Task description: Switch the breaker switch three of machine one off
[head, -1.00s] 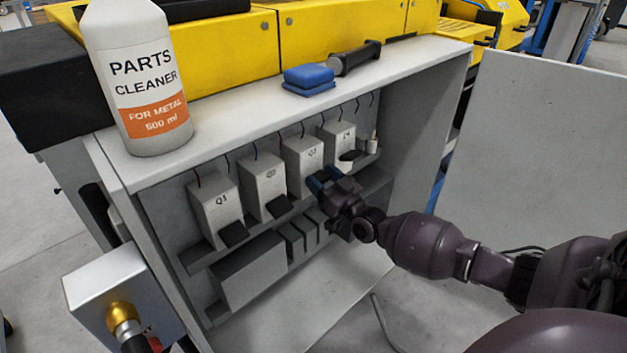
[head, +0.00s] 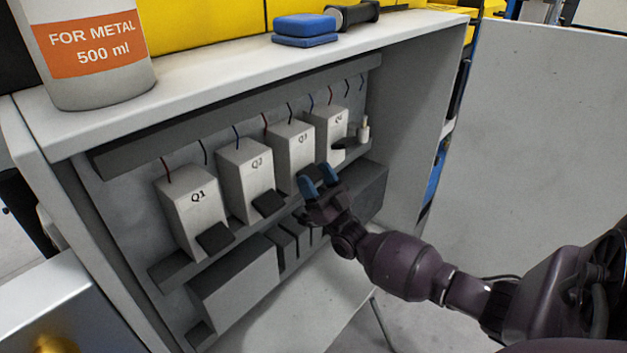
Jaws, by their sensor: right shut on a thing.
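Breaker Q3 (head: 294,148) is the third pale box from the left in the open cabinet. My right gripper (head: 317,180) is at its lower front, with blue fingertips closed on its switch, which the fingers mostly hide. I cannot tell the switch's position. Breakers Q1 (head: 189,205) and Q2 (head: 243,172) have dark levers low on their fronts. Breaker Q4 (head: 329,128) has a dark lever (head: 345,142) sticking out higher on its front. My left gripper is not in view.
A parts cleaner bottle (head: 98,75), a blue sponge (head: 304,28) and a dark-handled tool (head: 353,15) are on the cabinet top (head: 210,80). The open door (head: 545,130) stands at the right.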

